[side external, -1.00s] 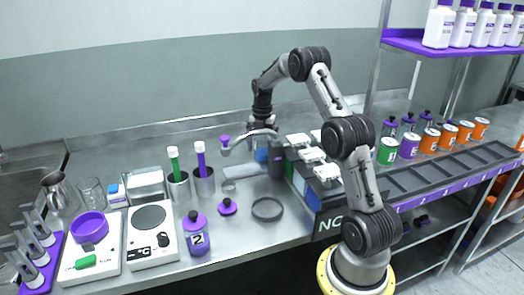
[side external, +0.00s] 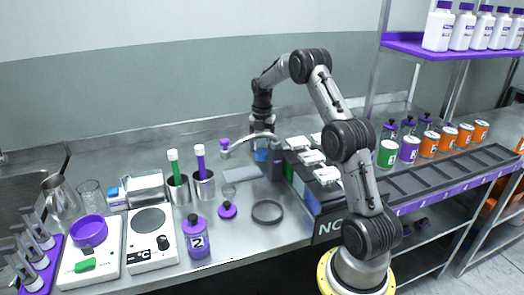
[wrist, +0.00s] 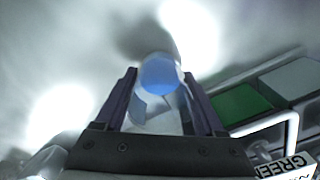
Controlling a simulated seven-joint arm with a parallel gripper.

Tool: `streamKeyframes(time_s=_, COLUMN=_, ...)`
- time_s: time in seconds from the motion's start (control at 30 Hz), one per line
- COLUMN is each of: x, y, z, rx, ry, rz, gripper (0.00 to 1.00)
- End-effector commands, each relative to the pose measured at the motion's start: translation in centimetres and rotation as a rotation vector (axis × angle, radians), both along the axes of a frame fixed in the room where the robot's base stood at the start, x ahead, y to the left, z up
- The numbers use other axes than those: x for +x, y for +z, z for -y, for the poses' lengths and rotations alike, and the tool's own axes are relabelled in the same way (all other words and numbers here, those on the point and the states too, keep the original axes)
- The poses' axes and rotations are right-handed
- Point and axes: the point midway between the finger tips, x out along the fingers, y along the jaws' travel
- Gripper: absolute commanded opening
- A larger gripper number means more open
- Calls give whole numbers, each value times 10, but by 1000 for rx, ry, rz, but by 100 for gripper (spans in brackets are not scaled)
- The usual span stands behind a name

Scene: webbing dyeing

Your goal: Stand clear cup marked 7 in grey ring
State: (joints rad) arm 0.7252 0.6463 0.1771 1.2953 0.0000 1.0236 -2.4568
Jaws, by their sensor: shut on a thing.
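My gripper (wrist: 160,98) is shut on a clear cup (wrist: 160,120) with a round blue area showing in it. In the side view the gripper, with the blue in it (side external: 262,155), is at the back of the bench, beside the dark rack. I cannot read a 7 on the cup; its mark is hidden or blurred. The grey ring (side external: 267,211) lies flat and empty on the steel bench, nearer the front, apart from the gripper.
A purple stopper (side external: 227,210) and a small clear item (side external: 229,190) lie left of the ring. A purple bottle marked 2 (side external: 197,238) stands front left. The dark rack (side external: 325,215) with white-topped items borders the ring's right. Metal beakers (side external: 203,184) hold coloured tubes.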

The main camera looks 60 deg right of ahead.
Motion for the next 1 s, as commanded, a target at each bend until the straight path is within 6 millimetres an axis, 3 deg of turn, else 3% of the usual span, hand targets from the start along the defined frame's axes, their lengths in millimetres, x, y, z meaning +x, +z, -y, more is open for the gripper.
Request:
streamKeyframes(time_s=0.3, x=1, y=62, z=1, rx=-5, ry=0, rz=6, gripper=0)
streamKeyframes(time_s=0.57, x=1, y=98, z=1, rx=-4, ry=0, rz=5, gripper=0)
streamKeyframes(time_s=1.0, x=0, y=177, z=1, rx=-4, ry=0, rz=5, gripper=0)
